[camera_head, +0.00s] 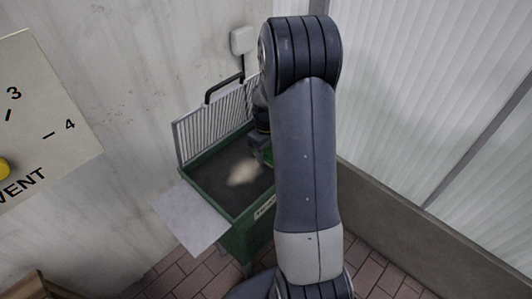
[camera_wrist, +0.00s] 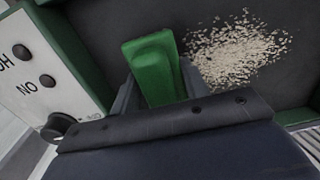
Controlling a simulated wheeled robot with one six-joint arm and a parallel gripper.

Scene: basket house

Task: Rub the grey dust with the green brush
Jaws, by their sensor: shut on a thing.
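The dust (camera_head: 243,174) is a pale, beige-grey patch on the dark bed of a green-framed bench (camera_head: 207,180). In the wrist view the dust (camera_wrist: 238,52) shows as loose flakes, up and to the right of my gripper. My gripper (camera_wrist: 155,92) is shut on the green brush (camera_wrist: 153,62), a green block that sticks up past the fingers. The brush is beside the dust's left edge; whether it touches the bed I cannot tell. In the head view my arm hides most of my gripper, and a bit of green shows near the dust.
A white slatted guard (camera_head: 215,125) and a black handle (camera_head: 224,88) stand along the bench's back. A pale flap (camera_head: 192,216) juts out at its front left. A white panel with knobs (camera_wrist: 40,70) shows at left in the wrist view. A low wall (camera_head: 400,215) runs at right.

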